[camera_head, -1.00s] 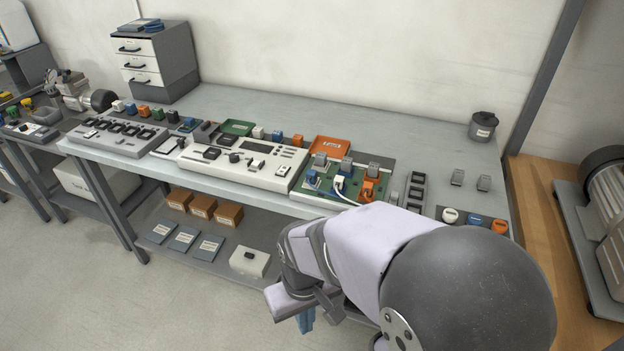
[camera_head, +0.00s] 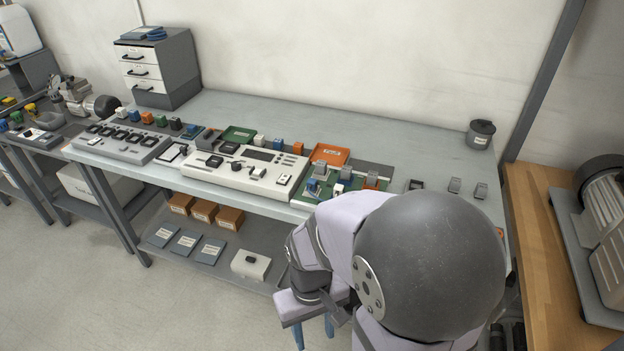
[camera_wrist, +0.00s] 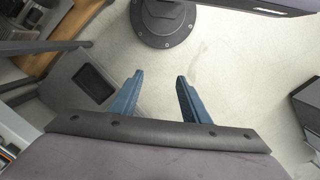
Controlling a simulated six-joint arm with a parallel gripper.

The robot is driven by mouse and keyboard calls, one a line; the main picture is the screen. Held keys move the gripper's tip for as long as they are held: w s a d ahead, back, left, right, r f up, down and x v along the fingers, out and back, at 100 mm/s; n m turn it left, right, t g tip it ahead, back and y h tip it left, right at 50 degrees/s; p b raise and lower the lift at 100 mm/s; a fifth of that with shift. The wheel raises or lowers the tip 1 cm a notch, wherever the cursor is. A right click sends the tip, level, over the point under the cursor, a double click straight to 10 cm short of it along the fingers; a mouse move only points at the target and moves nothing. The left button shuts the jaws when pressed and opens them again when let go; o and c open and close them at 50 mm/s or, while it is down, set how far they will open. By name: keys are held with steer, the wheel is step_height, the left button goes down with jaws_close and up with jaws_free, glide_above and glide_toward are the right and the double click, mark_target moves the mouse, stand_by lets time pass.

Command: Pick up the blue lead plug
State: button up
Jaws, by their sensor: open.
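A blue plug (camera_head: 312,187) stands at the left of the green board (camera_head: 300,199) on the workbench in the head view. A white plug (camera_head: 338,189) is to its right. Which lead runs to the blue plug cannot be made out. My gripper (camera_head: 314,331) is in front of the bench, below its top and well apart from the blue plug. In the wrist view my gripper (camera_wrist: 160,78) has its two blue fingers spread, with bare floor between them. No plug shows in the wrist view.
A white control panel (camera_head: 240,169) is left of the green board, and an orange tray (camera_head: 330,154) lies behind it. Small coloured blocks line the bench. My arm hides the bench's front right. The bench top (camera_head: 400,150) at the back right is mostly clear.

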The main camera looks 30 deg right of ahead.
steer(key=r+g+p, duration=0.1)
steer(key=p, duration=0.1)
steer(key=n+t+h+p, duration=0.2)
steer(key=n+t+p, duration=0.25)
steer(key=n, duration=0.55)
glide_toward(312, 181)
steer(key=shift+g, duration=0.25)
steer(key=s+a+f, duration=0.1)
steer(key=f, duration=0.1)
steer(key=s+a+f, duration=0.1)
steer(key=s+f, duration=0.1)
steer(key=s+a+f, duration=0.1)
steer(key=f, duration=0.1)
steer(key=shift+s+f, duration=0.25)
steer(key=shift+s, duration=0.1)
steer(key=w+d+r+n+t+h, duration=0.1)
steer(key=w+r+n, duration=0.15)
steer(key=n, duration=0.65)
steer(key=w+d+r+n, duration=0.2)
steer(key=r+n, duration=0.1)
steer(key=n, duration=0.6)
steer(key=shift+a+p+x, duration=0.15)
steer(key=shift+p+x, duration=0.8)
steer(key=shift+x, duration=0.9)
steer(key=shift+a+p+x, duration=0.2)
steer(key=shift+p+x, duration=0.75)
steer(key=shift+x, duration=0.85)
steer(key=shift+f, duration=0.1)
